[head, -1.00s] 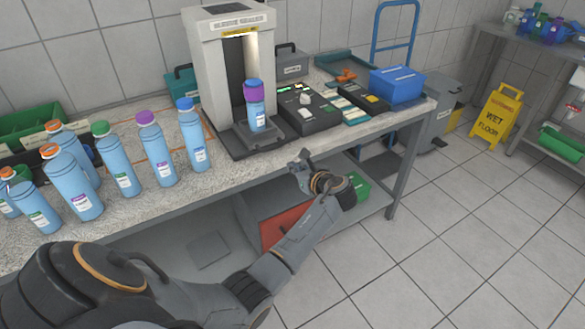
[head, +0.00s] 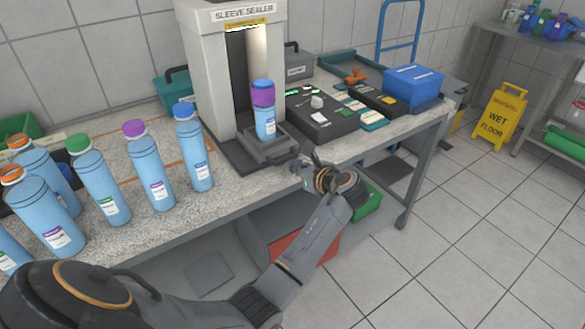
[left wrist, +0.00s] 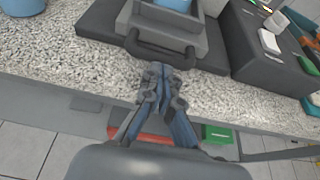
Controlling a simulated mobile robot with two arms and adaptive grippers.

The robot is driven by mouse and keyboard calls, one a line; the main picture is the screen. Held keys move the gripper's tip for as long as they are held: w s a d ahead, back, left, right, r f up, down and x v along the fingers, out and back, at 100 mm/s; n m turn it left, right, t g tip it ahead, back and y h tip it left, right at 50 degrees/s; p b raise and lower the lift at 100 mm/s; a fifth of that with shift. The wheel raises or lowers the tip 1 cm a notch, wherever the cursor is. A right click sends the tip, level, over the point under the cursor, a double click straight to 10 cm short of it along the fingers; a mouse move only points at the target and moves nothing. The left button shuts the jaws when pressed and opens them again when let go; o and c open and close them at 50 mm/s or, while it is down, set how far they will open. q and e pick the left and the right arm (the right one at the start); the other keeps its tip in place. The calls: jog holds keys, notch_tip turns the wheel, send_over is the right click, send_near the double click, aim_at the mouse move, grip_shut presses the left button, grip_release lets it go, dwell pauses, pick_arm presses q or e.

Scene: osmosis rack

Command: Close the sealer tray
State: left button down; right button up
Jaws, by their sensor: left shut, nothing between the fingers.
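The sleeve sealer (head: 212,75) is a tall pale machine with a dark lit opening, standing on the bench. Its grey tray (head: 279,151) sticks out at the front with a blue bottle (head: 265,124) with a purple sleeve on it. In the left wrist view the tray's front (left wrist: 167,36) shows with a dark bar handle (left wrist: 160,52). My left gripper (head: 300,166) is shut and empty, at the bench's front edge just in front of the tray. In the left wrist view its fingertips (left wrist: 158,72) are close below the handle; I cannot tell whether they touch it. My right gripper is not in view.
Several blue bottles (head: 147,166) stand on the bench left of the sealer. A dark control box (head: 320,117) is right of the tray, with a blue bin (head: 413,85) beyond. A yellow wet floor sign (head: 500,116) stands on the tiles.

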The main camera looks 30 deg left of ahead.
aim_at(288, 159)
pick_arm(q)
jog(key=shift+d, duration=0.1)
jog(key=a, duration=0.1)
jog(key=a+p, duration=0.1)
jog(key=w+a+p, duration=0.1)
jog(key=shift+w+a+r, duration=0.1)
jog(key=shift+r, duration=0.2)
jog(key=shift+w+a+f, duration=0.1)
jog(key=shift+a+f, duration=0.1)
jog(key=shift+a, duration=0.15)
jog(key=shift+f, duration=0.1)
